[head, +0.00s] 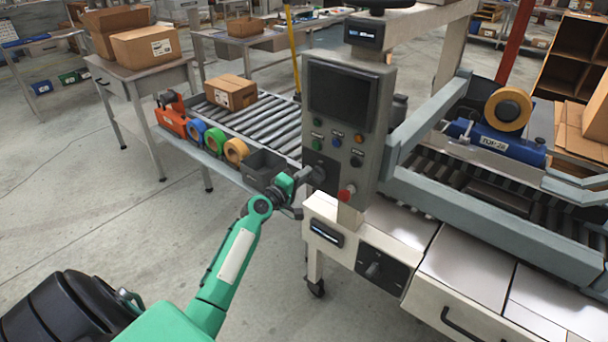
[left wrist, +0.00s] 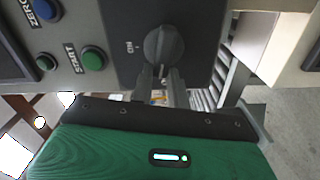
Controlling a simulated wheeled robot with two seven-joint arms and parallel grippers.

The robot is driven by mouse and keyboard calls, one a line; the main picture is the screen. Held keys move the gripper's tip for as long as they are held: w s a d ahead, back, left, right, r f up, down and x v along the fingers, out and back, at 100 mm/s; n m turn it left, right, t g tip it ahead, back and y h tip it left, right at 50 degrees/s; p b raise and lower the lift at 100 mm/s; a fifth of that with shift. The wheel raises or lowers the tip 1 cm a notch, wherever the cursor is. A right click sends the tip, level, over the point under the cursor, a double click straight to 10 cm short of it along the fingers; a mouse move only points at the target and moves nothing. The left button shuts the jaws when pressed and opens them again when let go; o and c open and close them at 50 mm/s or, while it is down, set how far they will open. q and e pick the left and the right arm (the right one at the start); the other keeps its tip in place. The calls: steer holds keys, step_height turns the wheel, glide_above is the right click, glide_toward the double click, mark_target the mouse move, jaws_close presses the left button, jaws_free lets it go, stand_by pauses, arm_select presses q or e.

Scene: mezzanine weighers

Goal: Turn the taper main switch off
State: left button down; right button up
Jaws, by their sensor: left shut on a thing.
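The taper's grey control panel (head: 345,125) stands upright in the middle of the head view, with a dark screen and several buttons. A dark rotary switch (head: 318,174) sits at its lower left. The left wrist view shows this switch's round grey knob (left wrist: 164,46) on a dark plate, with an ON mark beside it. My left gripper (head: 299,184) comes from below left and is shut on the knob. Its two fingers (left wrist: 162,78) show at the knob's lower edge in the left wrist view. The exact contact is partly hidden. My right gripper is not in view.
A red knob (head: 347,193) sits close to the gripper on the panel. Another rotary switch (head: 373,270) is on the lower front. A roller conveyor (head: 275,125) with a carton (head: 230,92) and tape rolls lies behind left. Floor is clear at left.

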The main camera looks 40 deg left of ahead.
arm_select(q)
steer(key=n, duration=0.2)
steer(key=shift+f+n, duration=0.25)
steer(key=shift+n, duration=0.15)
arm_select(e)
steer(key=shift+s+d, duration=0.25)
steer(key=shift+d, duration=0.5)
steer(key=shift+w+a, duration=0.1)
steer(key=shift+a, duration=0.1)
